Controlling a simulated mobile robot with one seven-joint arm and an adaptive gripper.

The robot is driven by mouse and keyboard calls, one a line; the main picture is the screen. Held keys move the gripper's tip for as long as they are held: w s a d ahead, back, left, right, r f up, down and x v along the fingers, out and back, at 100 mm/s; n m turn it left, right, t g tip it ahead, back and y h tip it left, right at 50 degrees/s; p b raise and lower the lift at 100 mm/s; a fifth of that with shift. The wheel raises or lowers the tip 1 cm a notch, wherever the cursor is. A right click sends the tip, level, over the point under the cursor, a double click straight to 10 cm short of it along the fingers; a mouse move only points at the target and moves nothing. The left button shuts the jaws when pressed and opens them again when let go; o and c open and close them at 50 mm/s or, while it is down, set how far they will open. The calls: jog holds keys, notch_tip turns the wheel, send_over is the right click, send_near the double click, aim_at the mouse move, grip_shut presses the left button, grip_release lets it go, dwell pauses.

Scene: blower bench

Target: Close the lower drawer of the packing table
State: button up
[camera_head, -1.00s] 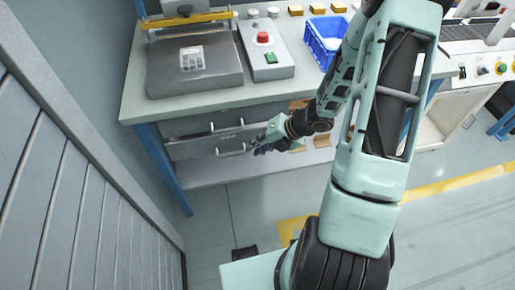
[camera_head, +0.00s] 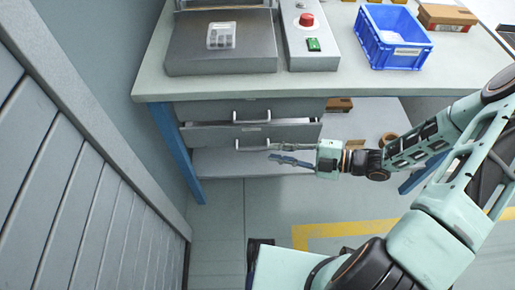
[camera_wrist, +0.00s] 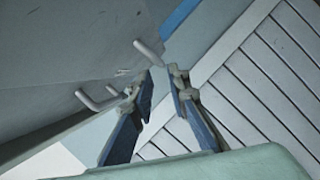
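The packing table (camera_head: 350,93) has two grey drawers under its left part. The upper drawer (camera_head: 215,110) looks shut. The lower drawer (camera_head: 210,135) stands out a little, with a thin strip of its inside showing above its front. Its bar handle (camera_head: 252,148) faces me, and my gripper (camera_head: 271,154) is just to the right of it, pointing left. In the wrist view, my gripper (camera_wrist: 162,80) has its two blue fingers apart with nothing clearly held. Handle ends (camera_wrist: 97,101) show beside and beyond the fingertips; whether they touch cannot be told.
A grey panelled wall (camera_head: 80,190) stands close on the left. A blue table leg (camera_head: 178,150) is left of the drawers. A blue bin (camera_head: 395,58) stands on the tabletop.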

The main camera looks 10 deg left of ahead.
aim_at(260, 150)
jog(key=b+x, duration=0.1)
jog(key=x, duration=0.6)
jog(key=shift+a+f, duration=0.15)
jog(key=shift+a, duration=0.25)
jog(key=shift+c, duration=0.3)
jog(key=shift+w, duration=0.1)
grip_shut()
